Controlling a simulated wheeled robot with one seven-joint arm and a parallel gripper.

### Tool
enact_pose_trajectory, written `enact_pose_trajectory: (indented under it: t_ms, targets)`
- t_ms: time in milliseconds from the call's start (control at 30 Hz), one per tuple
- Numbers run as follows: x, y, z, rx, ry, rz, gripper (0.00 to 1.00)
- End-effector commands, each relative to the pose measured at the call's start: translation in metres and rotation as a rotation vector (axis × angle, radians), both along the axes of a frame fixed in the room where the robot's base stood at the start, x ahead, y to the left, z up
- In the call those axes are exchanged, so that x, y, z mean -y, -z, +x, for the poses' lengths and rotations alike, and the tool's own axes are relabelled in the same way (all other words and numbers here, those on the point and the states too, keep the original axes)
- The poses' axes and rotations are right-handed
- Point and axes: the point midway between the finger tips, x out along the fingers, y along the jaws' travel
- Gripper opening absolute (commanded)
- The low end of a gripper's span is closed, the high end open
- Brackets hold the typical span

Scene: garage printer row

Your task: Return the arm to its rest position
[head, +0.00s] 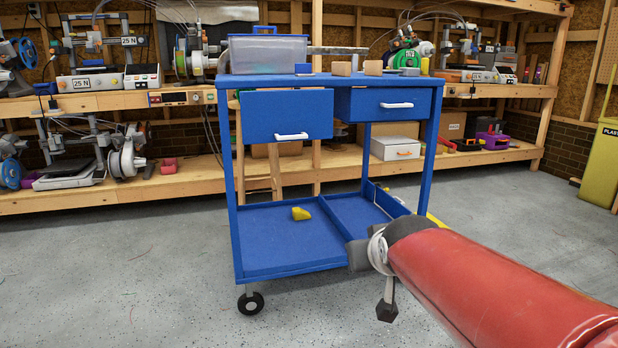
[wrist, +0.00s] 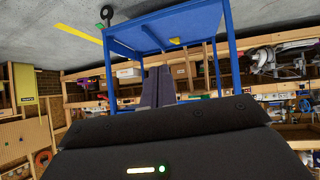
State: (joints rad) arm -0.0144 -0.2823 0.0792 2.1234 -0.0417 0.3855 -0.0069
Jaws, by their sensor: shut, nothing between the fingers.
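My arm (head: 490,275) is red and reaches in from the lower right of the head view, with a dark wrist joint and a white coiled cable at its far end. It covers the right front part of the blue cart. My gripper (wrist: 158,72) shows in the wrist view with its two dark fingers side by side, touching, and nothing between them. The wrist view is upside down and has the cart beyond the fingertips.
The blue cart (head: 290,260) stands close ahead, its left drawer (head: 287,113) pulled out. A yellow piece (head: 300,214) lies on its lower shelf. A clear bin (head: 265,55) stands on top. Wooden shelves (head: 60,203) with printers line the back. The floor (head: 120,280) at left is clear.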

Motion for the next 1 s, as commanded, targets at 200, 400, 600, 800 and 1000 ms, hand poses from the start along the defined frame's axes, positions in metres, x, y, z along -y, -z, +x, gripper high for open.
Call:
enact_pose_trajectory:
  t_ms: [200, 400, 600, 800, 1000]
  targets:
    - [0.028, 0.043, -0.119, -0.219, 0.074, 0.012, 0.0]
    - [0.039, 0.081, -0.196, -0.37, 0.11, 0.036, 0.0]
    - [0.041, 0.059, -0.221, -0.429, 0.12, 0.045, 0.0]
    - [0.041, 0.012, -0.221, -0.427, 0.119, 0.045, 0.0]
    - [0.041, -0.031, -0.22, -0.426, 0.119, 0.045, 0.0]
